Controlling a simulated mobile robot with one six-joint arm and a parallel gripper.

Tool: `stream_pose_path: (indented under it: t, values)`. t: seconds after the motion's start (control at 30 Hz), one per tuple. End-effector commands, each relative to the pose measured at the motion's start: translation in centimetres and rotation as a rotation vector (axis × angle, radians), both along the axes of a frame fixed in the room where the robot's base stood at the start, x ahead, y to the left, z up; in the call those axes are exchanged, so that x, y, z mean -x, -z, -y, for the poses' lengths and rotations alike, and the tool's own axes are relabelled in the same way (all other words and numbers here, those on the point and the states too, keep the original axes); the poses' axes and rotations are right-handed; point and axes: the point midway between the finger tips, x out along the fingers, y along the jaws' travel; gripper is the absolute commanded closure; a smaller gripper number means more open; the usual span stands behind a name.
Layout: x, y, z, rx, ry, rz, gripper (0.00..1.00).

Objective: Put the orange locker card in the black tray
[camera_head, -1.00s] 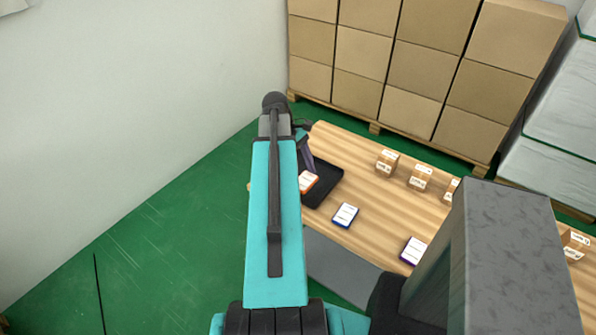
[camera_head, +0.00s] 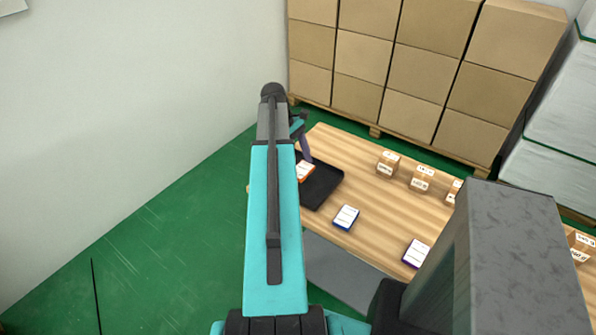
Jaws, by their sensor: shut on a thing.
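The orange locker card (camera_head: 304,171) shows as a white face with an orange edge, at the left part of the black tray (camera_head: 322,187). The tray lies on the wooden table at its left end, partly hidden by my arm. My gripper (camera_head: 304,156) is mostly hidden behind my arm; a part of it reaches down to the card. It is shut on the card, over the tray. I cannot tell whether the card touches the tray floor.
A blue-edged card (camera_head: 346,217) and a purple-edged card (camera_head: 415,254) lie on the table (camera_head: 365,190). Small brown boxes (camera_head: 387,164) stand along its far side. Stacked cartons (camera_head: 410,70) stand behind, and a white wall (camera_head: 130,110) is at left.

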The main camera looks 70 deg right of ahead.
Motion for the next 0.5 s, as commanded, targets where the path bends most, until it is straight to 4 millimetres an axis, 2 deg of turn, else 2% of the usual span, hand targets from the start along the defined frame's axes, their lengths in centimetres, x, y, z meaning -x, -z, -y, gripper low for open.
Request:
stream_pose_path:
  t: [0.27, 0.5]
  values:
    - [-0.5, 0.2, 0.9, 0.000, 0.000, 0.000, 0.55]
    - [-0.4, 2.5, 0.7, 0.000, 0.000, 0.000, 0.55]
